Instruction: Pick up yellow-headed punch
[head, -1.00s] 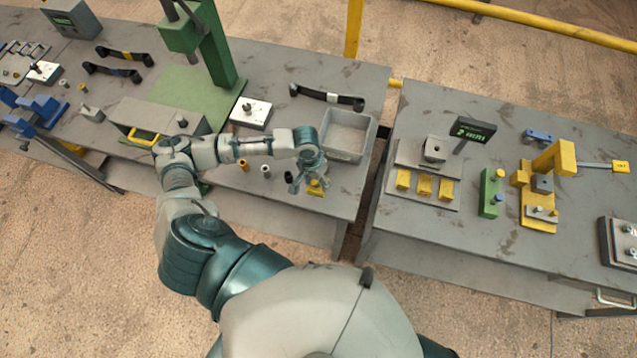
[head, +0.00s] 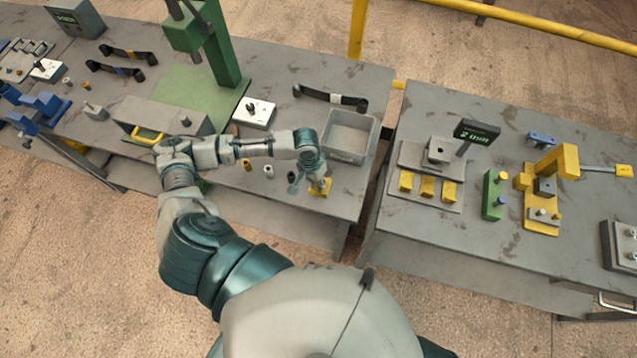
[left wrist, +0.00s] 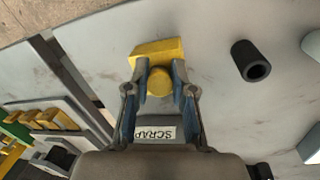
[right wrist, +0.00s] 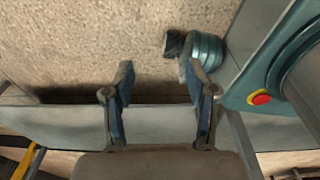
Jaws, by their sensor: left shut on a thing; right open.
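The yellow-headed punch (left wrist: 160,83) shows its round yellow head between the fingers of my left gripper (left wrist: 160,88) in the left wrist view. That gripper is shut on it. A yellow block (left wrist: 157,50) lies right behind the head; I cannot tell whether the punch still sits in it. In the head view my left gripper (head: 320,183) is low over the bench, at the yellow block (head: 319,189), and its fingers hide most of the punch. My right gripper (right wrist: 158,105) is open and empty in the right wrist view, above the floor and a grey edge.
A grey scrap bin (head: 374,140) stands just behind my left gripper.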

